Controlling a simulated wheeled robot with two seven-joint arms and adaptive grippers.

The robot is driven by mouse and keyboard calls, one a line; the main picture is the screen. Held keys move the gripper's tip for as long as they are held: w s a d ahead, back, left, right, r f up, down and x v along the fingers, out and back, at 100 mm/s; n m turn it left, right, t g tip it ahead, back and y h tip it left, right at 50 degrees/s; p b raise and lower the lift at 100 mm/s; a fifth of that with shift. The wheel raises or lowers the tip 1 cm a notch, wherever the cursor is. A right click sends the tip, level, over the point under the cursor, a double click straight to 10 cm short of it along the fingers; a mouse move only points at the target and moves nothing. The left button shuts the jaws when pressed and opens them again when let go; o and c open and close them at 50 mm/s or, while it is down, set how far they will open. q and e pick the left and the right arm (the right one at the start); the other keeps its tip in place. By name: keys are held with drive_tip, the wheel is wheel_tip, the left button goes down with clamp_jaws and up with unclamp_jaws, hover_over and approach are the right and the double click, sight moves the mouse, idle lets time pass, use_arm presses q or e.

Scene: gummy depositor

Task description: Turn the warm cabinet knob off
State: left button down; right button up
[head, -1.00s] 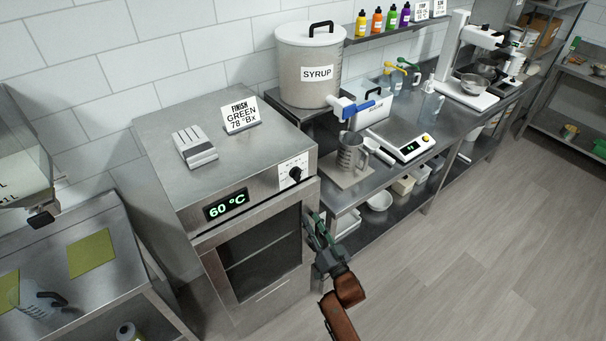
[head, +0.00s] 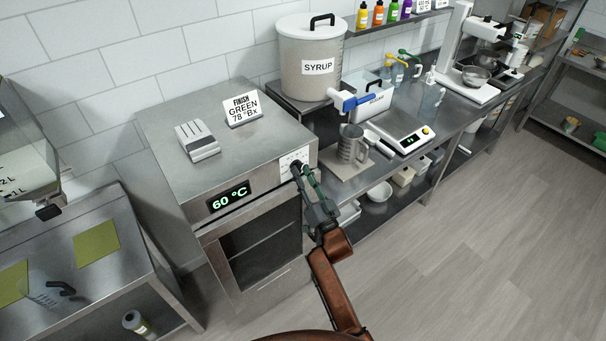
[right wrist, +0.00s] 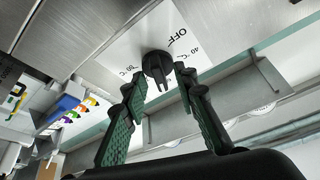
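The warm cabinet (head: 215,170) is a steel box whose display (head: 230,196) reads 60 °C. Its black knob (head: 296,166) sits on a white dial plate (head: 287,160) at the right of the front panel, largely covered by my gripper. In the right wrist view the knob (right wrist: 157,66) shows clearly, with OFF and 40 °C printed around it. My right gripper (right wrist: 160,78) is open, with one green-padded finger on each side of the knob. I cannot tell whether the fingers touch it. My left gripper is not in view.
A FINISH GREEN sign (head: 242,110) and a pale slotted block (head: 197,140) stand on the cabinet top. The syrup pot (head: 310,85), a metal jug (head: 352,145) and a scale (head: 402,133) are to the right. The floor at right is clear.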

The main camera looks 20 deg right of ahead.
clamp_jaws()
idle(0.3)
drive_tip(key=shift+n, duration=0.3)
